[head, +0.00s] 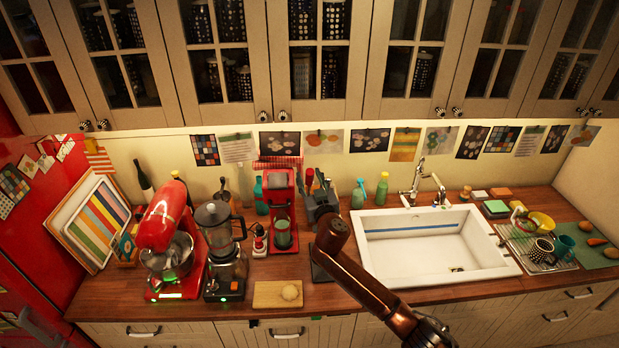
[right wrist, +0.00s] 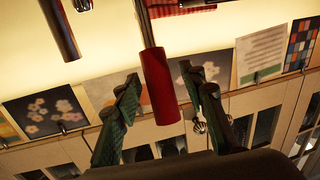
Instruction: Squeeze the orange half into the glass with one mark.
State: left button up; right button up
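A red machine (head: 283,205), looking like a press, stands on the counter with a greenish glass (head: 283,233) in its front; marks are too small to read. A red handle (right wrist: 160,85) on a thin grey rod shows in the right wrist view. My right gripper (head: 318,188) is open beside the machine, pointing at the wall. In the wrist view its two dark fingers (right wrist: 158,88) are spread with the handle between them, apart from it. A pale round thing, perhaps an orange half (head: 291,292), lies on a wooden board (head: 265,297). My left gripper is out of view.
A blender (head: 222,250) and a red mixer (head: 170,240) stand left of the machine. A white sink (head: 430,245) lies to the right. Bottles (head: 358,193) stand along the wall. My right arm crosses the counter front.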

grip_shut()
dwell(0.4)
dwell(0.4)
